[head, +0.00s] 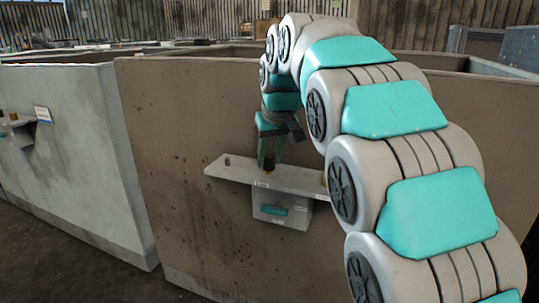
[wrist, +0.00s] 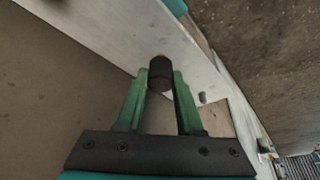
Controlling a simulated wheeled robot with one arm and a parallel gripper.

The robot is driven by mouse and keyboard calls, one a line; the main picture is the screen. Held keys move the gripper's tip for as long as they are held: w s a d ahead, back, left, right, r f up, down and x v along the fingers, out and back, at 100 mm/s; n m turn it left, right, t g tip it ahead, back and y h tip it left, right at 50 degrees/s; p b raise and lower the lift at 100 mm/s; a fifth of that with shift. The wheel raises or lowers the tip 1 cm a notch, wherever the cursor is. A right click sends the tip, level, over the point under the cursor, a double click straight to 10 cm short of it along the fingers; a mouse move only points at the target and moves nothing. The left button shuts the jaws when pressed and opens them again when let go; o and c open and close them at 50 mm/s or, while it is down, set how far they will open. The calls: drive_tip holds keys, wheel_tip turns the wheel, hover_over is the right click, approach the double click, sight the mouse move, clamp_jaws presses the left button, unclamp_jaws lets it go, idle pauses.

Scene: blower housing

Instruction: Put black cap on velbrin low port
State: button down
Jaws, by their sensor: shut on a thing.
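My gripper (head: 268,163) points down over the grey ledge (head: 228,173) on the brown wall. In the wrist view my gripper (wrist: 162,77) is shut on the black cap (wrist: 160,74), a short dark cylinder between the fingertips. A brownish rim (wrist: 160,57) shows just beyond the cap. In the head view a brass port (head: 268,173) shows right below the fingertips, behind a small white label (head: 261,184) too small to read. I cannot tell whether the cap touches the port or is seated on it. Another brass fitting (head: 324,180) is partly hidden by my arm.
A small dark peg (head: 227,161) stands at the ledge's left end. A grey box with a teal part (head: 273,210) hangs under the ledge. A pale housing with a similar ledge (head: 18,127) stands at left. My arm hides the ledge's right end.

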drive_tip(key=shift+f, duration=0.55)
drive_tip(key=shift+c, duration=2.3)
unclamp_jaws()
drive_tip(key=v, duration=0.7)
drive_tip(key=shift+s+r, duration=0.15)
drive_tip(key=shift+r, duration=0.2)
drive_tip(key=shift+d, duration=0.1)
drive_tip(key=s+d+f+m+g, duration=0.1)
drive_tip(key=s+d+f+g, duration=0.1)
drive_tip(key=s+d+f, duration=0.3)
drive_tip(key=s+d+f+m+g+h+p, duration=0.1)
drive_tip(key=s+d+f, duration=0.4)
drive_tip(key=s+f, duration=0.7)
drive_tip(key=s+d+f+m+g+p, duration=0.1)
drive_tip(key=s+d+f, duration=0.5)
drive_tip(key=s, duration=1.5)
wheel_tip(320, 180, down, 3)
drive_tip(key=shift+f+m+g+h, duration=0.1)
drive_tip(key=shift+m+g+h, duration=0.2)
drive_tip(key=shift+m+g, duration=0.5)
